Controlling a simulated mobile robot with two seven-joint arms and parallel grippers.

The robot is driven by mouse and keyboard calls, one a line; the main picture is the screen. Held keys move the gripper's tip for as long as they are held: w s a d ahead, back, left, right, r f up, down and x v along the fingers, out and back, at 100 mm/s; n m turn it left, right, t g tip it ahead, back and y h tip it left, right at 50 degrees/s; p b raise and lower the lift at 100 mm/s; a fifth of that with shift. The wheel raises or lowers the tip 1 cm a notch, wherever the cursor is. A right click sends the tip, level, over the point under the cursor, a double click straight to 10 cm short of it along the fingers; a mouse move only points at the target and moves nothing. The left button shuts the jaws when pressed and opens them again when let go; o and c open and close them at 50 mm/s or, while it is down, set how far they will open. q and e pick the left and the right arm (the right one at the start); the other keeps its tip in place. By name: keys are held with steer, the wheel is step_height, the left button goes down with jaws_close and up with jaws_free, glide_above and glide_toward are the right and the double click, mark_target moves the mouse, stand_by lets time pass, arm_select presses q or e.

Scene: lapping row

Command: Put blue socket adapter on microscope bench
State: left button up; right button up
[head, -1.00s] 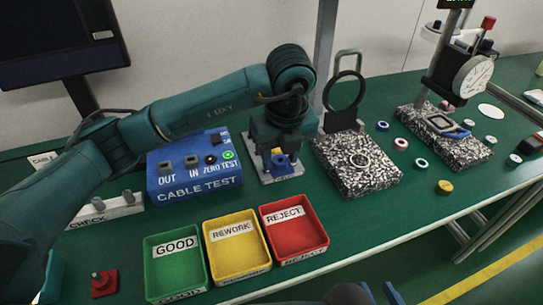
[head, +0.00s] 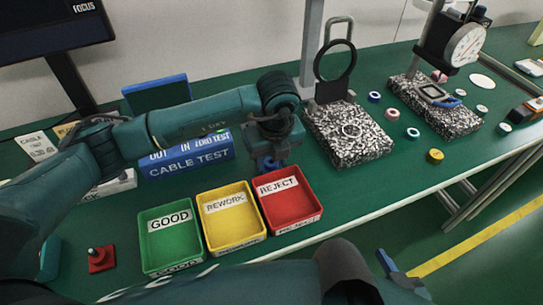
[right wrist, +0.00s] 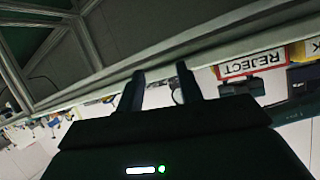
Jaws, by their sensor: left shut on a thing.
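The blue socket adapter (head: 268,163) is a small blue piece, mostly hidden by my left gripper (head: 271,158), which is shut on it. The gripper points down and holds it just behind the red REJECT tray, beside the CABLE TEST box. My right gripper (head: 398,279) is low at the front, off the table edge. In the right wrist view its two fingers (right wrist: 160,88) are apart with nothing between them. I cannot make out a microscope bench; a screen reading FOCUS (head: 82,8) shows at the top left.
Green GOOD (head: 172,259), yellow REWORK (head: 233,231) and red REJECT (head: 291,208) trays line the front edge. Right are a speckled stone stand (head: 365,148), a dial gauge stand (head: 462,119) and several loose rings.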

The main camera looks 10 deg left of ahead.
arm_select(q)
steer(key=o, duration=1)
steer(key=shift+f, duration=0.1)
steer(key=r, duration=0.4)
steer(key=s+r, duration=0.1)
steer(key=r, duration=0.3)
steer(key=d+r, duration=0.1)
steer(key=r, duration=0.3)
steer(key=shift+s+r+p, duration=0.1)
steer(key=shift+s+p, duration=0.2)
